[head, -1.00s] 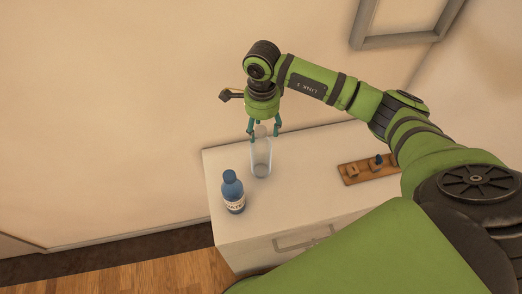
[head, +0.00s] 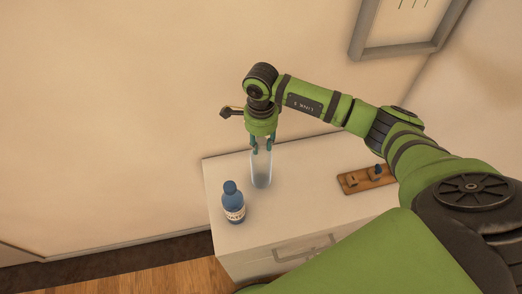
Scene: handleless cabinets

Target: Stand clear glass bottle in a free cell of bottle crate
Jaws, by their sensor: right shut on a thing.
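The clear glass bottle (head: 261,171) stands upright on the white cabinet top near its back left part. My right gripper (head: 261,146) comes down from above and is shut on the upper part of the bottle. The bottle's neck is partly hidden between the fingers. No bottle crate shows in this view. My left gripper is not in view.
A blue bottle with a white label (head: 232,203) stands on the white cabinet (head: 290,213), left and in front of the glass bottle. A wooden board with small fittings (head: 366,179) lies to the right. A picture frame (head: 402,45) hangs on the wall.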

